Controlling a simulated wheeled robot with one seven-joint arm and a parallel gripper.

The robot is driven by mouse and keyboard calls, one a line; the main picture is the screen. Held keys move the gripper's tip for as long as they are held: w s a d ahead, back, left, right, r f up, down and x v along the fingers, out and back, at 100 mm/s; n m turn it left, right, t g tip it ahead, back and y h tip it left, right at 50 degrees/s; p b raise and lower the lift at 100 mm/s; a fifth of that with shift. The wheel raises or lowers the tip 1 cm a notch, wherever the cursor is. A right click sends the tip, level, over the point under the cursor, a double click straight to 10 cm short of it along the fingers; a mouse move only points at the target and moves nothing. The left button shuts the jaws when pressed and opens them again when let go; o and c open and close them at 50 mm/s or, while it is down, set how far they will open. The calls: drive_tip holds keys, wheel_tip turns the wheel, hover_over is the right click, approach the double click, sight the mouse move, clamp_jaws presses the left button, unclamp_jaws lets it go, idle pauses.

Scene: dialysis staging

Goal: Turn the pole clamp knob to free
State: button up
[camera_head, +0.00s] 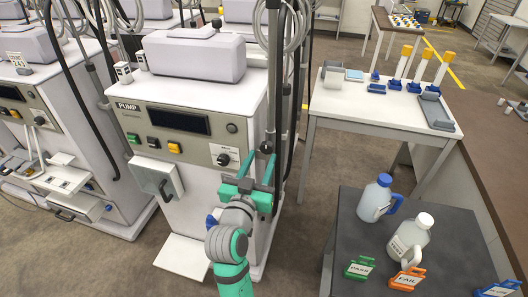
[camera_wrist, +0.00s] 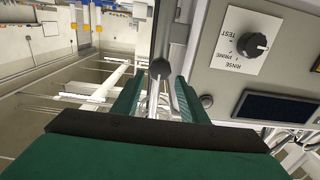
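A dark round ball knob (camera_head: 266,147), which looks like the pole clamp knob, is beside the right edge of the pump machine (camera_head: 190,95). In the wrist view the knob (camera_wrist: 160,68) shows ahead, in line with the gap between my fingertips. My gripper (camera_head: 257,160) is teal and open, with its fingers pointing toward the knob. In the wrist view my gripper (camera_wrist: 159,82) has its two fingers apart, with no object visibly held. I cannot tell whether either finger touches the knob. The clamp body behind the knob is hard to make out.
A selector dial (camera_head: 223,159) marked test, prime and rinse is on the machine's front, close left of my gripper. Dark hoses (camera_head: 290,110) hang close on the right. A white table (camera_head: 340,104) and a dark cart with jugs (camera_head: 455,240) stand further right.

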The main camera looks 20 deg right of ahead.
sight(265, 149)
drive_tip(key=shift+x, duration=2.1)
drive_tip(key=c, duration=0.7)
drive_tip(key=shift+c, duration=0.2)
drive_tip(key=shift+w, duration=0.1)
